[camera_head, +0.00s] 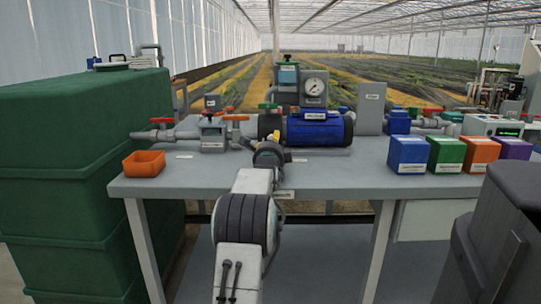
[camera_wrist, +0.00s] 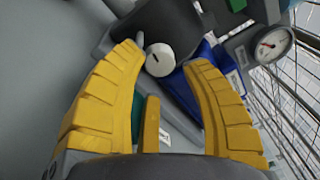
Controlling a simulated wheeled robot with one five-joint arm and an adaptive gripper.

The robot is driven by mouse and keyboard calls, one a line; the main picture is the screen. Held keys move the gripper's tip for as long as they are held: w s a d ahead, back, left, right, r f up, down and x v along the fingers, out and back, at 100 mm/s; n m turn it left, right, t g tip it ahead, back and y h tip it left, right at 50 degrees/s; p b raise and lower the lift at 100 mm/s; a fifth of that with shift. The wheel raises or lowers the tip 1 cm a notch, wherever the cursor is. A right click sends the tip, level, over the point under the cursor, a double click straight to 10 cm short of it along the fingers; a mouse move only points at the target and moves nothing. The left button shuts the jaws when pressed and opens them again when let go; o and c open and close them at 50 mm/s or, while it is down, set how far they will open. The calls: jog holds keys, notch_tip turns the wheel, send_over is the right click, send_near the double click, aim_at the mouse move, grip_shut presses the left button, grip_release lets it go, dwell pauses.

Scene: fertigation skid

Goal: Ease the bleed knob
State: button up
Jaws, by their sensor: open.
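A light grey round knob (camera_wrist: 160,60) with a short arm shows in the wrist view, on or against a dark grey body (camera_wrist: 165,27). I take it for the bleed knob, but I see no label on it. My gripper (camera_wrist: 164,58) has its yellow fingers spread, with the knob between the fingertips in the picture. I see no finger clearly touching it. In the head view my gripper (camera_head: 286,154) is over the bench by the near side of the blue pump motor (camera_head: 318,131). I cannot make out the knob there; my arm may hide it.
The grey bench (camera_head: 350,172) carries an orange tray (camera_head: 144,164) at left and coloured boxes (camera_head: 407,155) at right. A pressure gauge (camera_head: 314,87) stands behind the motor. Red-handled valves (camera_head: 236,118) sit left of my gripper. A green tank (camera_head: 80,150) stands far left.

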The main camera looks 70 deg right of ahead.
jog(key=shift+v, duration=4.45)
